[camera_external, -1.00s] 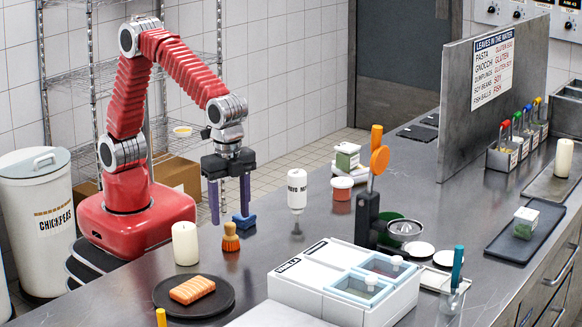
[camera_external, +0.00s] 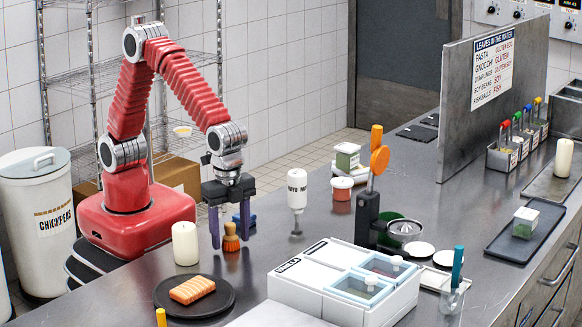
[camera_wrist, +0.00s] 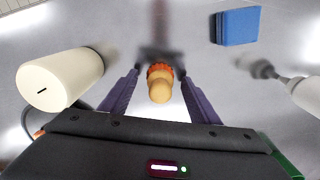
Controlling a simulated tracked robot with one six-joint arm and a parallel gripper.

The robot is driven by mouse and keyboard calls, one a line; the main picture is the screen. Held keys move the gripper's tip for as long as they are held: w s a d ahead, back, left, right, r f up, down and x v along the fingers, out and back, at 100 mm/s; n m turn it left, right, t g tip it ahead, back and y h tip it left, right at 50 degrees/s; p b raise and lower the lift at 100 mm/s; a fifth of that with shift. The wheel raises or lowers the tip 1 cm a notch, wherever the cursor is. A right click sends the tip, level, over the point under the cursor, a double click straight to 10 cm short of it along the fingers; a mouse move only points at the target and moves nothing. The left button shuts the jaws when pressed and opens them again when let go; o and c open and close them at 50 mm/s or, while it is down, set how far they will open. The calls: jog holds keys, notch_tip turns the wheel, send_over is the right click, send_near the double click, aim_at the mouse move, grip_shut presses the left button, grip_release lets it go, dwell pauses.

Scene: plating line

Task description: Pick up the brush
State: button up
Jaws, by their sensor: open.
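In the wrist view the brush (camera_wrist: 160,84) shows from above, in the middle. My gripper (camera_external: 230,243) is open, with its two purple fingers reaching down to the left and right of the brush. In the wrist view my gripper (camera_wrist: 160,85) has one finger on each side of the brush, with gaps between the fingers and the handle. I see no contact.
A white candle (camera_external: 186,244) stands close left of the brush. In front are a dark plate (camera_external: 226,303) with salmon and a white bin box (camera_external: 300,289).

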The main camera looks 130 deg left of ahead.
aim_at(229, 224)
jog(key=shift+f, duration=0.15)
dwell(0.4)
jog(key=c, duration=1.1)
jog(key=shift+c, duration=0.2)
notch_tip(229, 224, up, 10)
dwell(0.5)
